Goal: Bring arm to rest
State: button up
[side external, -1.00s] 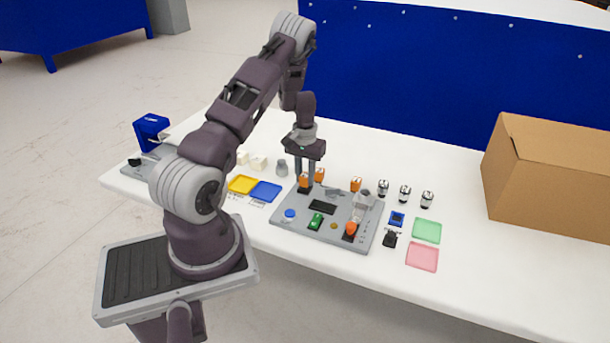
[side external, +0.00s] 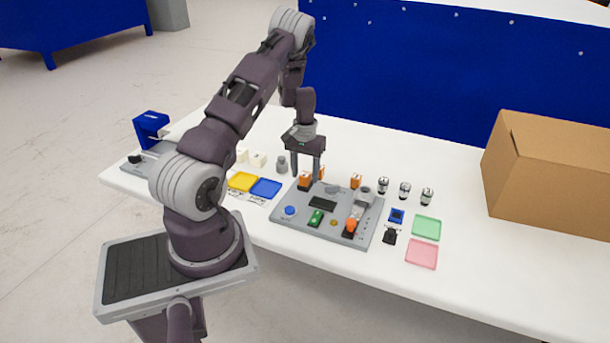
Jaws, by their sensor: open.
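My arm reaches from its base at the left over the white table (side external: 470,270). My gripper (side external: 305,175) points down above the back left corner of the grey panel (side external: 280,217). Its two fingers are apart, and I see nothing held between them. Small orange blocks stand close to the fingertips, one of them (side external: 305,181) at the panel's back left corner. I cannot tell whether the fingers touch them. The panel also bears a blue button (side external: 290,210), a green part (side external: 316,218) and an orange knob (side external: 351,225).
Yellow (side external: 242,181) and blue (side external: 265,189) trays lie left of the panel. Green (side external: 427,228) and pink (side external: 421,253) trays lie right. Several black-and-white cylinders (side external: 404,190) stand behind. A cardboard box (side external: 550,185) stands at the right, and a blue device (side external: 151,130) at the far left.

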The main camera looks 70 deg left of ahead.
notch_tip(320, 180, up, 6)
jog(key=w+d+r+m+t, duration=0.3)
jog(key=d+r+m, duration=0.1)
jog(key=d+r, duration=1.75)
jog(key=s+d+r+m+t, duration=0.1)
jog(key=s+d+r, duration=0.2)
jog(key=s+d, duration=0.25)
jog(key=s+d+r+m, duration=0.2)
jog(key=s+d+r, duration=0.15)
jog(key=d, duration=0.25)
jog(key=s+d+f+m+t, duration=0.1)
jog(key=s+d, duration=0.3)
jog(key=s, duration=0.6)
jog(key=shift+f+m+t, duration=0.2)
jog(key=shift+m+t, duration=0.1)
jog(key=shift+m, duration=0.2)
